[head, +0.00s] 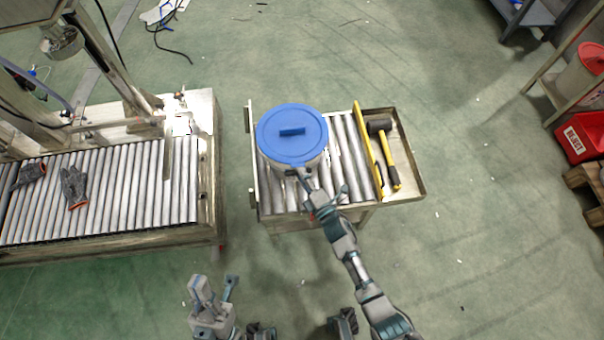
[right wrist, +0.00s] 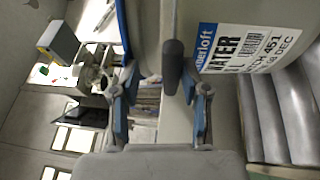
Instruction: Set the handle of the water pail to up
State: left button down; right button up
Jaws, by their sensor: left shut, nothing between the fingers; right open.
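The water pail (head: 316,161) stands on a small roller table, closed by a blue lid (head: 290,148). In the right wrist view its pale wall (right wrist: 225,20) carries a white and blue label (right wrist: 250,50) reading WATER. The dark grip of its handle (right wrist: 172,62) is on the near side, below the lid. My right gripper (head: 313,193) is at the near side of the pail, open, with the grip between or just beyond its fingertips (right wrist: 160,90); contact is not clear. My left gripper (head: 214,290) is shut and empty, low in the head view, away from the pail.
A yellow rail (head: 368,150) edges the roller table (head: 345,140); beyond it a side tray (head: 414,165) holds a mallet (head: 387,152). A larger roller conveyor (head: 120,190) with gloves (head: 73,187) stands at left. A red bin (head: 580,138) is far right. Open green floor lies between.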

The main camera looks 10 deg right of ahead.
jog(key=v, duration=1.2)
jog(key=shift+a, duration=0.1)
